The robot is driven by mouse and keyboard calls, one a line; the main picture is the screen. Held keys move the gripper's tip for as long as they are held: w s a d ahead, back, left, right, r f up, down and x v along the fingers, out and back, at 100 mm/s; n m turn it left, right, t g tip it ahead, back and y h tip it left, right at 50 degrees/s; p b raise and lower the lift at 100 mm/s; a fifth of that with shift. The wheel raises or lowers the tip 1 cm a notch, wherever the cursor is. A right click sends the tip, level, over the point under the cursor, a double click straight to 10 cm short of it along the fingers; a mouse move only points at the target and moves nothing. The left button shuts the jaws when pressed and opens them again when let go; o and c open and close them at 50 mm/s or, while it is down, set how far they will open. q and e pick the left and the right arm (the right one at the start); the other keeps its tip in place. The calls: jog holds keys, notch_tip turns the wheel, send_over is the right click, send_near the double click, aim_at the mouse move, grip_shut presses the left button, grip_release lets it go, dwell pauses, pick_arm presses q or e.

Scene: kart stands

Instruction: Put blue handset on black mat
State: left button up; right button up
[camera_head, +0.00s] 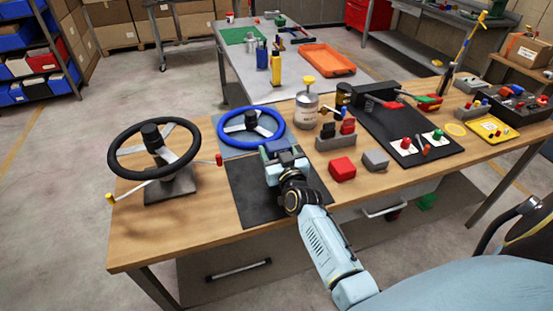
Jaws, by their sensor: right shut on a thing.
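My right gripper (283,157) is over the far part of a black mat (255,205) on the wooden table. It is shut on a small blue thing, which looks like the blue handset (272,147); the jaws and wrist hide much of it. I cannot tell whether the handset touches the mat. The near and left parts of the mat are bare. My left gripper is not in view.
A blue steering wheel (251,127) stands just behind the gripper, a black one (154,148) to the left. Right of the mat are a red block (342,167), a grey block (375,160) and a metal can (307,112). A grey table (225,62) stands behind.

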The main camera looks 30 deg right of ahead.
jog(key=shift+f, duration=1.15)
jog(key=shift+f, duration=0.1)
jog(key=o, duration=1.1)
jog(key=shift+o, duration=0.2)
jog(key=v, duration=1.2)
